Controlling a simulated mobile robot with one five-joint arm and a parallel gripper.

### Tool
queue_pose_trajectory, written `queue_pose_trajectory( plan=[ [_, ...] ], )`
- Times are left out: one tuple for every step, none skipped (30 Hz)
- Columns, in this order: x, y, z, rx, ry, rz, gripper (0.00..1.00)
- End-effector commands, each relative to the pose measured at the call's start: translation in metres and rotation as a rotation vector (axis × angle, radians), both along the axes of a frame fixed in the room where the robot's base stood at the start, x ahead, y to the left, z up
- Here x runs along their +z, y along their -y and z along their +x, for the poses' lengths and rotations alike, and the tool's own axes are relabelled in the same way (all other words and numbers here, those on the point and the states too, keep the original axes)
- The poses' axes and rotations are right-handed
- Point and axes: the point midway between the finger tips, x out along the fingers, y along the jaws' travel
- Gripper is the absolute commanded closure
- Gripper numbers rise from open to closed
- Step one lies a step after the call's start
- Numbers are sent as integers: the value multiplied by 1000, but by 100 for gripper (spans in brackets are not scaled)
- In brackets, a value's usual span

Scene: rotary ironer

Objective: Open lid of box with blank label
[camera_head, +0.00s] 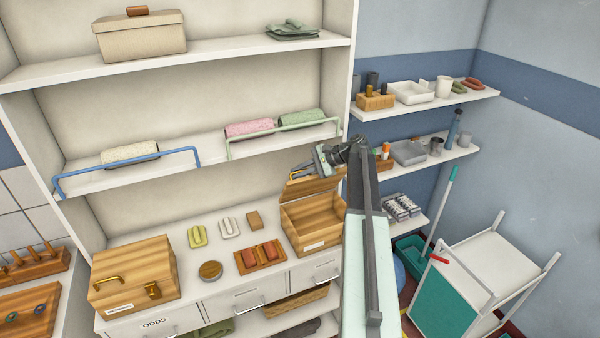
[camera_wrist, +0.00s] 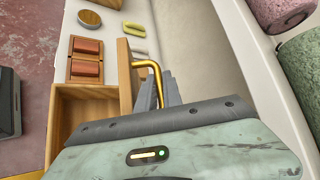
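The wooden box with the blank white label (camera_head: 314,246) stands at the right end of the counter, and its open inside shows in the wrist view (camera_wrist: 82,118). Its lid (camera_head: 312,188) is raised, tilted up at the back, and shows edge-on in the wrist view (camera_wrist: 125,78). My gripper (camera_head: 319,160) is at the top of this lid. In the wrist view the lid's gold handle (camera_wrist: 152,68) runs between my gripper's grey fingers (camera_wrist: 160,92), which appear closed around it. The handle's far end is hidden by the fingers.
Another wooden box (camera_head: 134,274), shut, with a printed label, stands at the counter's left. Between them lie a tray with red blocks (camera_head: 260,257), a round lid (camera_head: 210,270) and small brushes. A shelf with rolled towels (camera_head: 250,128) and a green rail (camera_head: 285,135) is above.

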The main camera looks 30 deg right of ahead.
Motion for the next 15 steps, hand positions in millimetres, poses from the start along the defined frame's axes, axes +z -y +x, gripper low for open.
queue_pose_trajectory(
  plan=[
    [0, 0, 0, 1, 0, 1, 81],
    [0, -1, 0, 1, 0, 1, 81],
    [0, -1, 0, 1, 0, 1, 81],
    [0, -1, 0, 1, 0, 1, 81],
    [0, -1, 0, 1, 1, 0, 81],
    [0, -1, 0, 2, 0, 0, 81],
    [0, -1, 0, 2, 0, 0, 81],
    [0, -1, 0, 2, 0, 0, 81],
    [1, 0, 0, 1, -1, 0, 81],
    [2, 0, -1, 1, 0, 1, 81],
    [3, 2, -2, 1, 0, 1, 81],
    [6, 4, -4, 1, 0, 1, 81],
    [8, 6, -6, 1, 0, 1, 81],
    [11, 8, -8, 0, 0, 0, 81],
    [15, 12, -11, -1, 1, 0, 81]
  ],
)
